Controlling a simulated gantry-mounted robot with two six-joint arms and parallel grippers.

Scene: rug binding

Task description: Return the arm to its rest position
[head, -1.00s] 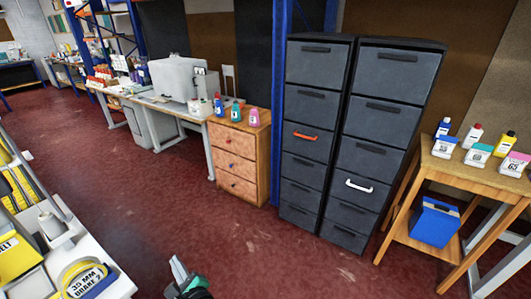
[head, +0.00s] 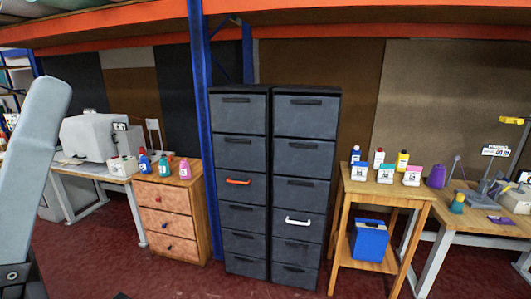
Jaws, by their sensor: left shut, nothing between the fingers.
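The rest of the left arm is mostly out of the picture. My right gripper is not in view.
Two dark filing cabinets (head: 240,150) stand in the middle. A wooden drawer unit (head: 168,215) with bottles is left of them. A wooden stand (head: 385,190) holds bottles and a blue box (head: 369,240). A workbench (head: 470,225) is at right. Red floor lies in front.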

